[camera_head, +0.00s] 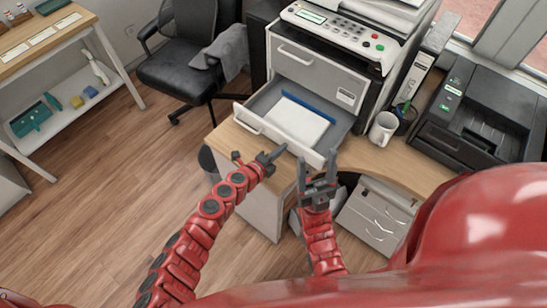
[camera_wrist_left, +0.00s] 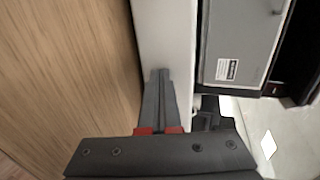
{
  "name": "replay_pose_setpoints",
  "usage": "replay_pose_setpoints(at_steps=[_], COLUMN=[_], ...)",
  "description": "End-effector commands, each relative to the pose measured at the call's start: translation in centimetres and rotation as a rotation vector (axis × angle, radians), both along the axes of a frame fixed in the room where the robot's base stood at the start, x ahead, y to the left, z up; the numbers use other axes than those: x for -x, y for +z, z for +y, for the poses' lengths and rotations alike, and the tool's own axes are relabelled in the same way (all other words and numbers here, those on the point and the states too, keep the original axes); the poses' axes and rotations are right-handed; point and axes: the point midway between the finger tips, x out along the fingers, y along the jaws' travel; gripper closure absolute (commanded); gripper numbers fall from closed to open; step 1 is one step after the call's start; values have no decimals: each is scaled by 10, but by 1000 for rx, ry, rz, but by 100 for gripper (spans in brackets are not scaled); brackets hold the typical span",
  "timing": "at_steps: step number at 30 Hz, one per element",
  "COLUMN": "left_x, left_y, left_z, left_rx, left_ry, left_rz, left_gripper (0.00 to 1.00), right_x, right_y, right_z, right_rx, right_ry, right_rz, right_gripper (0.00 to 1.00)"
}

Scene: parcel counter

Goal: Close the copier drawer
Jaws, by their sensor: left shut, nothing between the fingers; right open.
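The copier (camera_head: 318,75) stands on the wooden counter, its lower drawer (camera_head: 339,128) pulled out toward me. White paper (camera_head: 297,119) with a blue strip along its back lies in the drawer. The drawer's pale front has a handle (camera_head: 247,125) at its left part. My left gripper (camera_head: 281,150) is shut and empty, close to the outer face of the drawer front. In the left wrist view its closed fingers (camera_wrist_left: 159,78) overlap a white panel; whether they touch it I cannot tell. My right gripper (camera_head: 318,168) is open and empty, near the drawer's right front corner.
A white mug (camera_head: 383,128), a pen holder (camera_head: 406,118) and a black printer (camera_head: 478,115) stand right of the copier. A black office chair (camera_head: 180,70) is at the back left. A side table (camera_head: 45,45) is at far left. The wooden floor between is clear.

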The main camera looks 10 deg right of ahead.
Motion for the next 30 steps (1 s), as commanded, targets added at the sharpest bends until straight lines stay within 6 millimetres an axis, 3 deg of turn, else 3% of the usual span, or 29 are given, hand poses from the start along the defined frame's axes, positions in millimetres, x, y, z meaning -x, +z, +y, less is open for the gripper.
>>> replay_pose_setpoints(at_steps=[13, 30], left_x=[-62, -118], left_y=[-3, -5], left_z=[-82, -151], left_rx=[7, 6], left_ry=[-1, 0], left_rz=[0, 0], left_gripper=[100, 100], right_x=[0, 0], right_y=[-42, -130], right_z=[0, 0], right_rx=[0, 0], right_ry=[0, 0], right_rz=[0, 0], right_gripper=[38, 38])
